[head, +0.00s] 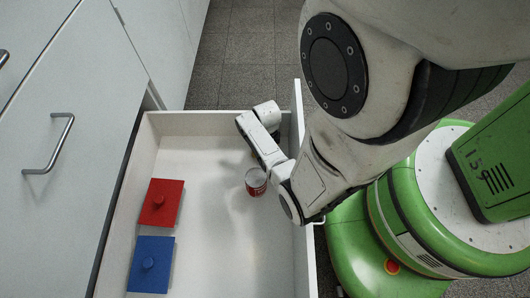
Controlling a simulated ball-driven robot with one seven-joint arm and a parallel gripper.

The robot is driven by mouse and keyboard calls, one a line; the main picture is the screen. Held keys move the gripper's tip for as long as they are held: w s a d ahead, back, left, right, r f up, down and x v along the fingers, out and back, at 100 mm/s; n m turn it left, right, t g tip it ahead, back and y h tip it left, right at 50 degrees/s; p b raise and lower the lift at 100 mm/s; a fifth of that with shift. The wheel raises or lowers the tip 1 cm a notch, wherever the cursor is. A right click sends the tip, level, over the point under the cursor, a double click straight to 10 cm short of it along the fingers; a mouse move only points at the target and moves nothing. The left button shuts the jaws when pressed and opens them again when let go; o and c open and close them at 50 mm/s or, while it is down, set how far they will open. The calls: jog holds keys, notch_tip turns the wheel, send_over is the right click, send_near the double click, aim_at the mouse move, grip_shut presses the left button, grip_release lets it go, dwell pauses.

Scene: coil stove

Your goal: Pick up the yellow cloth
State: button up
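I do not see a yellow cloth in the head view. My arm reaches over the right wall of an open white drawer (222,235), and its wrist end is over the drawer's far right part. The fingers of my gripper cannot be made out behind the wrist links, so I cannot tell whether it is open or holds anything. A small patch of orange-brown shows just beside the wrist, too small to identify.
A red can (256,181) stands in the drawer close to my arm. A red block with a knob (162,202) and a blue block with a knob (151,264) lie along the left side. The drawer's middle is clear. Cabinet fronts (75,90) stand left.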

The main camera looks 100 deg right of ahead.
jog(key=shift+c, duration=0.5)
jog(key=c, duration=1)
jog(key=shift+o, duration=0.2)
notch_tip(320, 180, up, 10)
jog(key=p, duration=0.6)
